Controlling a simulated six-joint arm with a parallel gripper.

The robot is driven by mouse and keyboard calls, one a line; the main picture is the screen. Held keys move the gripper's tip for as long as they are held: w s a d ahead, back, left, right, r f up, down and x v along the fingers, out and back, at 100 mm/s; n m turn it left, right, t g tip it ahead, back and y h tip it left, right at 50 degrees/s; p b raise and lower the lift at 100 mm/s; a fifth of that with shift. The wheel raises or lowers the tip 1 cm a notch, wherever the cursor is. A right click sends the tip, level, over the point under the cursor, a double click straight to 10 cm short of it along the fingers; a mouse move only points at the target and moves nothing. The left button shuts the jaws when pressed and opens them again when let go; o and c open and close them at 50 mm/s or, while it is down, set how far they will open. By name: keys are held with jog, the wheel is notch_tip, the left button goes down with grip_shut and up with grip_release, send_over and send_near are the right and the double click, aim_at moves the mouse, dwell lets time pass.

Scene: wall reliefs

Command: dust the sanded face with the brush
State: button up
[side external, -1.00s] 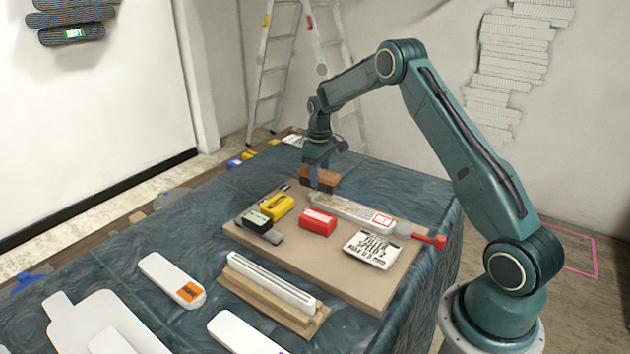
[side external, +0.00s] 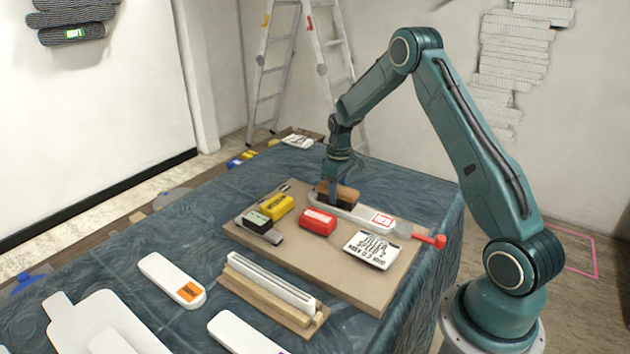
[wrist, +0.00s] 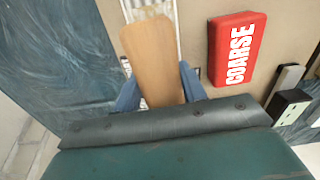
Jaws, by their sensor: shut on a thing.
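The brush (side external: 337,194) has a wooden back and dark bristles. My gripper (side external: 335,188) is shut on it; in the wrist view the blue fingers (wrist: 160,88) sit on either side of the wooden back (wrist: 152,48). The long white piece with the sanded face (side external: 362,214) lies on the brown board, its face looking mostly pale and clean. The brush is over its far left end, low and seemingly on the face; contact is hard to tell. Part of the piece is hidden under the brush.
The board (side external: 335,262) also holds a red COARSE block (side external: 317,221), a yellow block (side external: 276,207), a dark-and-grey tool (side external: 259,227) and a lettered white card (side external: 372,249). A red-ended clamp (side external: 430,239) is at the piece's right end. White mouldings (side external: 172,278) lie in front.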

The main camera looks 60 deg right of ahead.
aim_at(320, 183)
jog(key=shift+s, duration=3.3)
jog(key=shift+w, duration=6.4)
jog(key=shift+w+r, duration=0.2)
notch_tip(320, 183, up, 8)
jog(key=shift+f, duration=0.15)
jog(key=shift+s+a, duration=0.1)
